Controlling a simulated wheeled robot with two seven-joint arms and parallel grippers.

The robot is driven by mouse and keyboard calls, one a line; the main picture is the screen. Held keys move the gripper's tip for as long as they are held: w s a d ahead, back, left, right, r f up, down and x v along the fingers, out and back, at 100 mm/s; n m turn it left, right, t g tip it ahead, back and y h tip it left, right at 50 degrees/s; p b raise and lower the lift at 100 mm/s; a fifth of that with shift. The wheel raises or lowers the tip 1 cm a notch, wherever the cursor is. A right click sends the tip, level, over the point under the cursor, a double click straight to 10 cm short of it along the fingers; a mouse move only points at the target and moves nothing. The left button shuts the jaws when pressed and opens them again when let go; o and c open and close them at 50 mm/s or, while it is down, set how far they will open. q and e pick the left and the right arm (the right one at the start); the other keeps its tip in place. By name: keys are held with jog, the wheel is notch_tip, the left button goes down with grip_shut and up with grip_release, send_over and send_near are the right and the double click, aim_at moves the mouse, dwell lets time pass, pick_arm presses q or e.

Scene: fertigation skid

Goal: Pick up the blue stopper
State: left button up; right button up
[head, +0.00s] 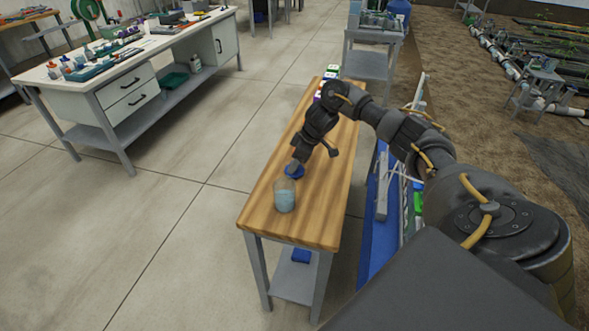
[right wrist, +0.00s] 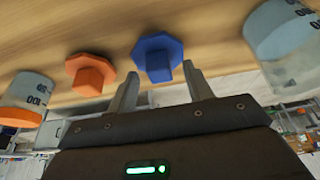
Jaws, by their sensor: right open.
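The blue stopper (head: 294,172) lies on the wooden bench top, just behind the clear beaker, partly hidden by my right gripper (head: 298,160). In the right wrist view the blue stopper (right wrist: 157,50) has a wide many-sided flange and a smaller knob. The right gripper (right wrist: 161,74) is open, with one fingertip on each side of the knob. I see no clear contact between fingers and knob. My left gripper is in neither view.
In the right wrist view an orange stopper (right wrist: 90,72) sits left of the blue one. A graduated container (right wrist: 32,88) with orange is at far left. The beaker (head: 285,197) with pale blue content stands close by. Small boxes (head: 331,72) stand at the bench's far end.

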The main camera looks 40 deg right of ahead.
jog(key=c, duration=1.1)
jog(key=shift+o, duration=0.2)
jog(key=shift+r, duration=0.1)
